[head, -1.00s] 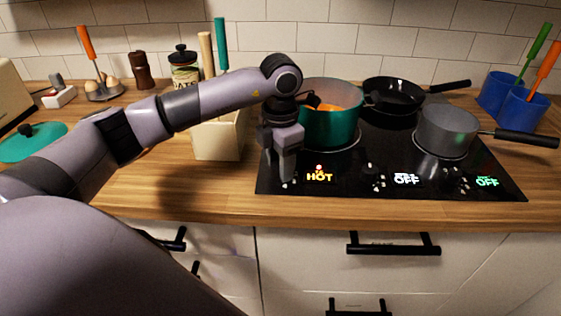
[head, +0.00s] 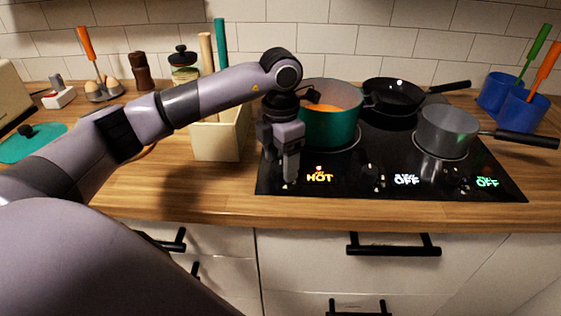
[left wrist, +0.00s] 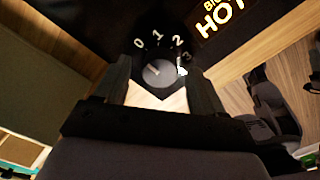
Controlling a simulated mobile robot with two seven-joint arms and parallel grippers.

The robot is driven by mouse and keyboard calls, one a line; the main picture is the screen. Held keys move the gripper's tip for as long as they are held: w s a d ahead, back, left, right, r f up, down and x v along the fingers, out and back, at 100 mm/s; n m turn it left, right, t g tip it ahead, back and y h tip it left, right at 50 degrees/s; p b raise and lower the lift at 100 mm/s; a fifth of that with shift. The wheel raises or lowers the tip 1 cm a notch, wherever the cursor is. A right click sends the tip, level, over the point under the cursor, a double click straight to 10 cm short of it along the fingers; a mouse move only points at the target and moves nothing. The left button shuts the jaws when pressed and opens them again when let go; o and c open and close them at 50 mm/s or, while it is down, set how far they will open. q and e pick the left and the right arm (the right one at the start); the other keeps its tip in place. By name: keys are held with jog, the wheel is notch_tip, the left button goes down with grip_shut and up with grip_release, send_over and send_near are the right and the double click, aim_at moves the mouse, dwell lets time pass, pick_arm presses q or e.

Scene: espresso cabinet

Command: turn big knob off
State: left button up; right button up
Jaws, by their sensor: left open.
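The big knob (left wrist: 158,73) shows in the left wrist view as a round grey dial with the numbers 0, 1, 2 and 3 around it. A white mark shows at its edge near the 3. My left gripper (left wrist: 161,92) is open, with one finger on each side of the knob in this view; I cannot tell whether they touch it. In the head view my left gripper (head: 291,180) points down over the front left of the black cooktop (head: 340,188) and hides the knob. The big display (head: 319,177) reads HOT. My right gripper is not in view.
A green pot (head: 332,129) with orange contents stands just behind my left gripper. A black pan (head: 393,95) and a grey saucepan (head: 447,130) stand on the cooktop. Two other displays read OFF. A utensil box (head: 217,140) stands left of the gripper.

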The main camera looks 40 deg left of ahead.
aim_at(280, 165)
pick_arm(q)
notch_tip(280, 165, up, 6)
jog(key=shift+r, duration=0.1)
dwell(0.7)
